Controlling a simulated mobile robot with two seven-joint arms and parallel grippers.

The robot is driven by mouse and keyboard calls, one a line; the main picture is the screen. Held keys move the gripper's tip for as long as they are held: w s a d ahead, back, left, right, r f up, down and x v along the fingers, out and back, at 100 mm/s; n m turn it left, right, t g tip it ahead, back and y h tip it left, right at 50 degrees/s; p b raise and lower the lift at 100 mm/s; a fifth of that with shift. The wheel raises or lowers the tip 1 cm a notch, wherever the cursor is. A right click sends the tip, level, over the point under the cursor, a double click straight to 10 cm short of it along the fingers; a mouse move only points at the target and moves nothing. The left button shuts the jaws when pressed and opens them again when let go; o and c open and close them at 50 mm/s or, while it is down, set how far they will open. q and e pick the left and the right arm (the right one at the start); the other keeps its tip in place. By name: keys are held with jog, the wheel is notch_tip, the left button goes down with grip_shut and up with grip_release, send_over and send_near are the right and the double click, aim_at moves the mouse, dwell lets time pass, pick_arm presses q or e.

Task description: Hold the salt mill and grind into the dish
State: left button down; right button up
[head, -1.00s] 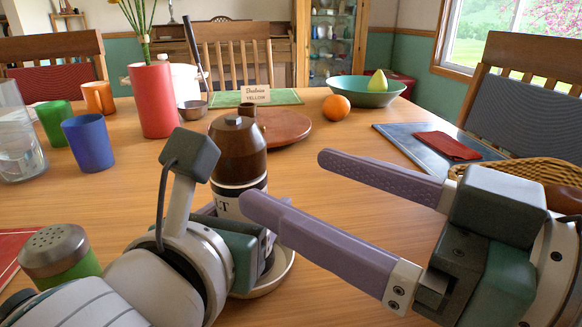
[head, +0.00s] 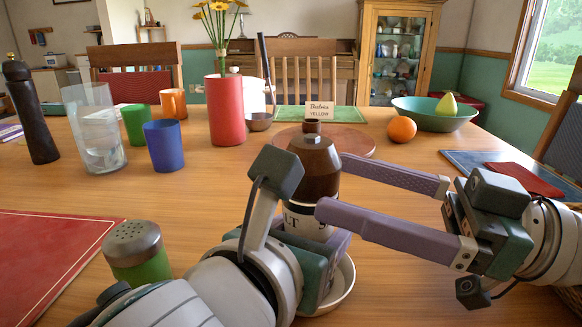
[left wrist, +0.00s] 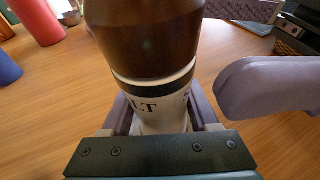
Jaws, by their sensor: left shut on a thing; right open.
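The salt mill (head: 316,172) has a brown wooden top and a white band with dark letters. It stands upright in the middle of the head view and fills the middle of the left wrist view (left wrist: 150,50). My left gripper (left wrist: 155,112) is shut on the white lower body. My right gripper (head: 378,195) is open, its two purple fingers pointing left with their tips close to the mill's brown top; I cannot tell if they touch. The pale dish (head: 345,290) is under the mill, partly hidden by my left gripper and arm.
A green shaker (head: 138,252) stands near my left arm. A round wooden board (head: 350,140), an orange (head: 402,129) and a green bowl (head: 434,116) lie behind the mill. Cups, a glass pitcher (head: 93,128) and a red vase (head: 225,110) stand left. The table's middle left is clear.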

jog(key=w+a+n+g+h, duration=0.1)
jog(key=a+n+g, duration=0.1)
jog(key=a+g, duration=0.2)
jog(key=a, duration=0.3)
jog(key=shift+w+r+g, duration=0.3)
jog(key=shift+r, duration=0.1)
dwell(0.3)
jog(key=shift+a, duration=0.1)
jog(key=shift+c, duration=0.2)
jog(key=c, duration=1.3)
